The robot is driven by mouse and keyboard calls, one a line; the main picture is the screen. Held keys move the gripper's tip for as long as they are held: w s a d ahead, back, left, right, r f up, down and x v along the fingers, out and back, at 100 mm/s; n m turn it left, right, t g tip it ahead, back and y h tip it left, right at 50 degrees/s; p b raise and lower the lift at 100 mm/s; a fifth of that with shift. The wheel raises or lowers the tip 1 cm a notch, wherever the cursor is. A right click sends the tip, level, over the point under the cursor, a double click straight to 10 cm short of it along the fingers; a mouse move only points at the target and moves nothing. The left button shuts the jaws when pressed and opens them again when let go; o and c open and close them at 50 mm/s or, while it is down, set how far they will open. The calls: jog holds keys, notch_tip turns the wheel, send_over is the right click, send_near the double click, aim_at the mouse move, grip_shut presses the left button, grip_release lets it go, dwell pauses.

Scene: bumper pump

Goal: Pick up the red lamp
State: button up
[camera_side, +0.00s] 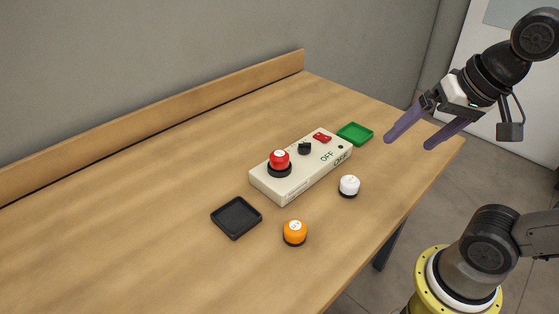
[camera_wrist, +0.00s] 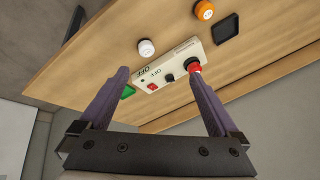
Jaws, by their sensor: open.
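The red lamp (camera_side: 279,159) is a red cap with a pale top on a black base. It stands upright on the left end of a cream control box (camera_side: 270,185) on the table. In the wrist view the red lamp (camera_wrist: 193,66) shows just beyond the tip of the right finger, which covers part of it. My gripper (camera_side: 410,143) has purple fingers. It is open and empty, raised above the right end of the table, well apart from the lamp. Both fingers also show in the wrist view (camera_wrist: 158,80).
The box also carries a black knob (camera_side: 304,147) and a red switch (camera_side: 322,137). Around it are a green tray (camera_side: 355,133), a white lamp (camera_side: 349,185), an orange lamp (camera_side: 295,232) and a black tray (camera_side: 236,218). A wooden ledge (camera_side: 150,125) runs along the back. The left table is clear.

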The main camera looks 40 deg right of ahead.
jog(key=w+r+m, duration=0.4)
jog(key=w+m, duration=0.1)
jog(key=m+g, duration=0.5)
jog(key=m, duration=0.3)
send_over(279, 153)
notch_tip(279, 153, down, 16)
jog(key=shift+w+r, duration=0.1)
jog(key=shift+r, duration=0.15)
jog(key=shift+s+f, duration=0.2)
jog(key=shift+f, duration=3)
jog(key=shift+c, duration=0.3)
grip_shut()
